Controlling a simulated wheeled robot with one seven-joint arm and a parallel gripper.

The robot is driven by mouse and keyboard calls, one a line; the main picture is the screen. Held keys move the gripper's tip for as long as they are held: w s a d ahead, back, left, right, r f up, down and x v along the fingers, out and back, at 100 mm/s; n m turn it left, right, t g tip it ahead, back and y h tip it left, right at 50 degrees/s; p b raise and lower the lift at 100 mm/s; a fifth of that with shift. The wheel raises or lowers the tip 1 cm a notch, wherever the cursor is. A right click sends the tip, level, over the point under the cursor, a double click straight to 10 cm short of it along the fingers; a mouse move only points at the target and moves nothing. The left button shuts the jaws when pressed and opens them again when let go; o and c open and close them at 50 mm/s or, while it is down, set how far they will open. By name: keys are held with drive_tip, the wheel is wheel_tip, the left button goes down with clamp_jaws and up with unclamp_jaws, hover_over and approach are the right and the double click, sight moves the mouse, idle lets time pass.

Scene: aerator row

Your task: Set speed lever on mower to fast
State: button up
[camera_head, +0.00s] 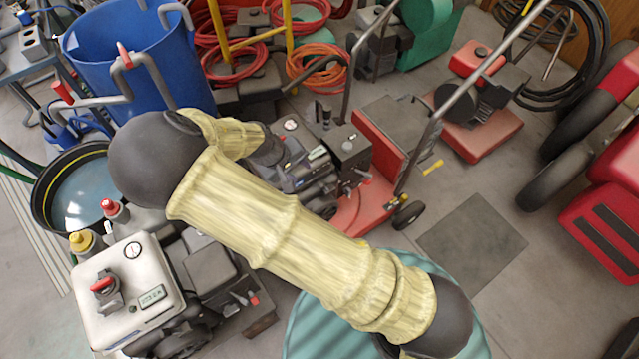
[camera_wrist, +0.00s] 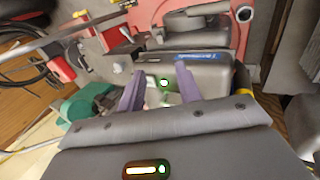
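The red mower (camera_head: 396,130) with a grey engine (camera_head: 348,148) stands in the middle of the head view, its handle bar (camera_head: 462,95) rising to the upper right. My arm passes in front and its dark end reaches the engine's left side; the fingers cannot be made out there. In the wrist view my gripper (camera_wrist: 160,90) is open, with two purple fingers apart. Between and beyond them is a grey engine housing (camera_wrist: 205,62) with a blue label, and a small green-and-white spot (camera_wrist: 164,83). I cannot clearly pick out the speed lever or its setting.
Another red machine (camera_head: 480,110) stands at upper right, with a red wheeled machine (camera_head: 600,200) at the right.

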sight(320, 185)
drive_tip(key=b+x, duration=0.3)
drive_tip(key=x, duration=1.2)
drive_tip(key=shift+f, duration=0.2)
drive_tip(key=shift+c, duration=0.4)
clamp_jaws()
